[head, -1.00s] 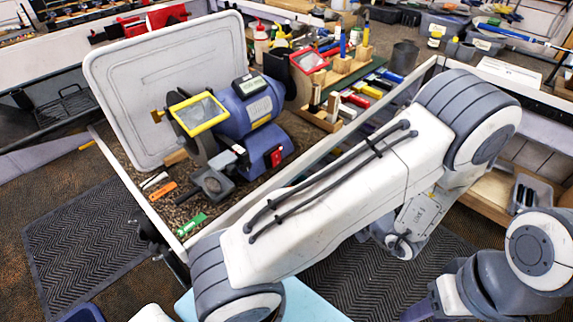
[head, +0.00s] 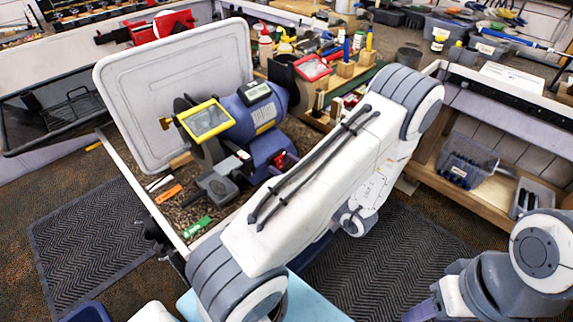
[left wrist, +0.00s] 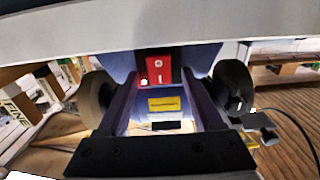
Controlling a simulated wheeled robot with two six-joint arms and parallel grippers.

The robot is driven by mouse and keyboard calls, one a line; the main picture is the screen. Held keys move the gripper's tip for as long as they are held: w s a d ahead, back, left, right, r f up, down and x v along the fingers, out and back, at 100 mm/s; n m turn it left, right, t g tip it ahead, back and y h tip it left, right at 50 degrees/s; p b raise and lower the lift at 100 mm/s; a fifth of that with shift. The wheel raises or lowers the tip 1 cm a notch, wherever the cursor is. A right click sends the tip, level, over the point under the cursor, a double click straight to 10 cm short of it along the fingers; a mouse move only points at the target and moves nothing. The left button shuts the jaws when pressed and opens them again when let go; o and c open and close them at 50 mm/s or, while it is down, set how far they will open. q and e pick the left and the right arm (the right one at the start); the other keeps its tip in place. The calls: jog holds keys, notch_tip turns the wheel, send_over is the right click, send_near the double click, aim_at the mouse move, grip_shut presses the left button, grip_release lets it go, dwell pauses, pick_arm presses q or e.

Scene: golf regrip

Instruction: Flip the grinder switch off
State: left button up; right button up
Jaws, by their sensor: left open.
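The blue bench grinder (head: 240,115) stands on the bench, with a yellow-framed shield in front of one wheel. Its red switch plate (head: 280,160) shows only partly beside my left arm. In the left wrist view the red switch plate (left wrist: 158,69), with white marks, faces the camera near a small glowing red light. I cannot tell which way the switch is set. My left gripper (left wrist: 164,85) is open, its fingers framing the plate in view; contact is unclear. My left arm hides it in the head view. Part of my right gripper (head: 422,309) shows at the bottom edge.
A pale upright panel (head: 175,95) stands behind the grinder. A green-handled tool (head: 197,227) and an orange one (head: 169,193) lie near the bench's front edge. Wooden blocks and bottles crowd the back right. A shelf with clear bins (head: 468,165) is at the right.

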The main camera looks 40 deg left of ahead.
pick_arm(q)
grip_shut()
jog(key=f+y+b, duration=0.1)
jog(key=b, duration=0.2)
jog(key=shift+f+y+b, duration=0.15)
jog(key=shift+y+b, duration=0.15)
jog(key=shift+y, duration=0.1)
jog(key=shift+y+b, duration=0.3)
jog(key=shift+b, duration=0.1)
jog(key=shift+r+y, duration=0.2)
jog(key=shift+y, duration=0.1)
jog(key=shift+r, duration=0.1)
grip_release()
